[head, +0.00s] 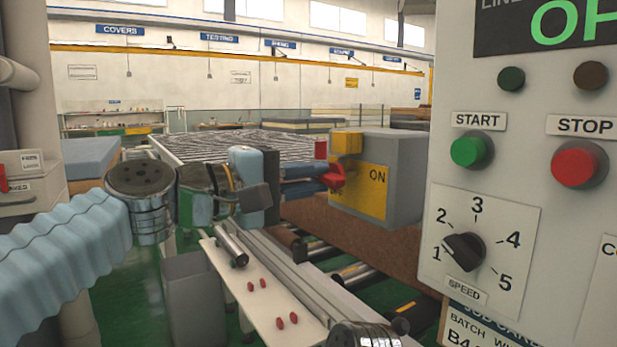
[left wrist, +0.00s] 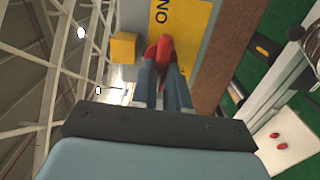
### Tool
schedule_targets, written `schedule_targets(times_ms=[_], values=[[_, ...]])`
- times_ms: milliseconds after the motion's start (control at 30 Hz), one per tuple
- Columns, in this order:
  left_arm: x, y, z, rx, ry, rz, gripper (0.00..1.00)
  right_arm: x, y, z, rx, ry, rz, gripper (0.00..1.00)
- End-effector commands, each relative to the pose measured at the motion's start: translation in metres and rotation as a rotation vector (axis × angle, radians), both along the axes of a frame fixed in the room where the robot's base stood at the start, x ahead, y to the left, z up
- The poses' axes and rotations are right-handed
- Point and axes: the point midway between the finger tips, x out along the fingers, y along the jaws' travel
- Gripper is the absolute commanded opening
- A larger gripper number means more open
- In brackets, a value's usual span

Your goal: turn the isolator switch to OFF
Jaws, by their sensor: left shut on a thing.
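The isolator is a grey box (head: 407,180) with a yellow front plate (head: 372,200) marked ON. Its red switch handle (head: 335,177) sticks out from the plate, and it also shows in the left wrist view (left wrist: 163,50). My left gripper (head: 325,178) reaches in from the left and is shut on the red handle. In the left wrist view its two blue fingers (left wrist: 163,82) lie on either side of the handle. My right gripper is not in clear view.
A control panel (head: 540,200) with a green START button (head: 472,150), a red STOP button (head: 579,164) and a speed dial (head: 464,252) stands close on the right. A roller conveyor (head: 330,290) runs below.

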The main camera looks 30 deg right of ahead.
Motion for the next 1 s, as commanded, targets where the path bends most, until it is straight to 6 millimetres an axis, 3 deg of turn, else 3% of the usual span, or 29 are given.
schedule_targets(times_ms=[667,700,867,1000], values=[[0.0013,0.0002,-0.0015,-0.004,0.068,0.002,0.00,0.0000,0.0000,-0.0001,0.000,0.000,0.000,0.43],[0.0013,0.0003,-0.0015,-0.004,0.068,0.002,0.16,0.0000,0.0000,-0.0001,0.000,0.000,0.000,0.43],[0.0010,0.0002,-0.0014,-0.004,0.067,0.002,0.40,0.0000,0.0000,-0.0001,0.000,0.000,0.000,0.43],[0.0007,0.0001,-0.0011,-0.004,0.066,0.001,0.40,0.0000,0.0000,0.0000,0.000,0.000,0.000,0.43]])
